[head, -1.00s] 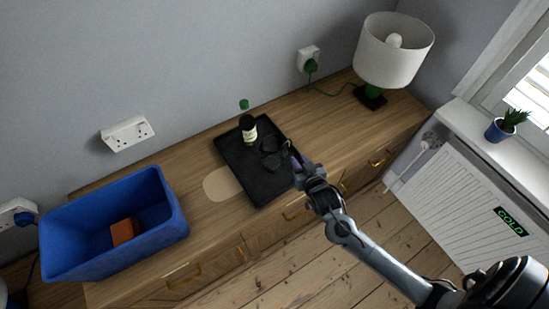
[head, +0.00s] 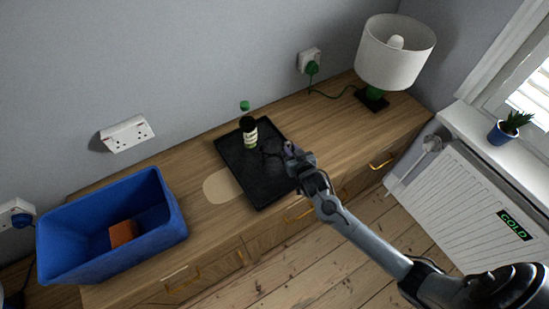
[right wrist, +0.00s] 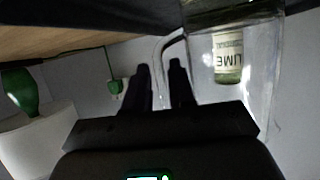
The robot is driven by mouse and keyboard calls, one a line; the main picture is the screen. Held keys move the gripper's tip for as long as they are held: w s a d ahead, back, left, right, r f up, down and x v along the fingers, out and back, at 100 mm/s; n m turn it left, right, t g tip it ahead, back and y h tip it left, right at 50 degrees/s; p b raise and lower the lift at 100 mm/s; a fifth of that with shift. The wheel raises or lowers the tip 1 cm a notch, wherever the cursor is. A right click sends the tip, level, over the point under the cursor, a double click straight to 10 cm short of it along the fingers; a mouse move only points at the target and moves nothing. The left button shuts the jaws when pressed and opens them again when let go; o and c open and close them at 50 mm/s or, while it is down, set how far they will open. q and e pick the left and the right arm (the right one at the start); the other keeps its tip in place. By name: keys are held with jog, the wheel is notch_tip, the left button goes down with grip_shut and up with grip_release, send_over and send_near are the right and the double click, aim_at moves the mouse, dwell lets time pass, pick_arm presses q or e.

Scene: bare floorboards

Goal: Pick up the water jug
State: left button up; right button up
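In the right wrist view the clear glass water jug (right wrist: 262,75) stands at the right, its handle (right wrist: 159,60) curving down between my two fingers. My right gripper (right wrist: 161,75) is open, with a gap between the fingers around the handle. In the head view the jug (head: 272,147) is faint and dark on the black tray (head: 258,184), and my right gripper (head: 290,156) is at its right side. A dark bottle with a pale label (head: 249,131) stands behind the jug; its LIME label shows through the glass in the wrist view. My left gripper is not in view.
The tray lies on a wooden sideboard (head: 330,135). A blue crate (head: 75,255) holding a brown block (head: 122,233) is at left. A white lamp (head: 394,52) stands at right, its cord running to a wall socket.

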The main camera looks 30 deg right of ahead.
grip_shut()
jog(key=shift+r, duration=0.1)
dwell(1.2)
